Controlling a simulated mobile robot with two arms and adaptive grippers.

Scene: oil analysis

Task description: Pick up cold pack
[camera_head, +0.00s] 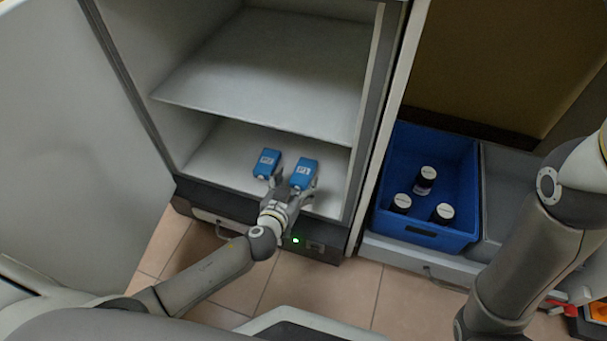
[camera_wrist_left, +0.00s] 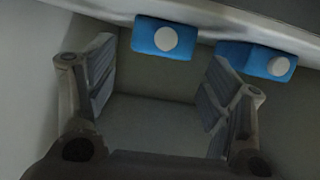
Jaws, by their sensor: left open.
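Two blue cold packs with white caps stand inside the open cabinet, on its lower floor: a left one (camera_head: 267,163) and a right one (camera_head: 303,173). My left gripper (camera_head: 294,185) is open at the cabinet front, close to the right pack and partly covering its near end. In the left wrist view one blue pack (camera_wrist_left: 163,38) shows ahead between the open fingers (camera_wrist_left: 157,85), near the top, with nothing gripped. Another blue pack (camera_wrist_left: 268,62) lies beyond the right finger there. My right arm enters at the right; its gripper is not clearly visible.
A shelf (camera_head: 275,75) spans the cabinet above the packs. The cabinet's open door (camera_head: 65,130) stands at left. A blue crate (camera_head: 440,155) with several dark, white-capped jars (camera_head: 425,175) is to the right of the cabinet. Tiled floor shows in front.

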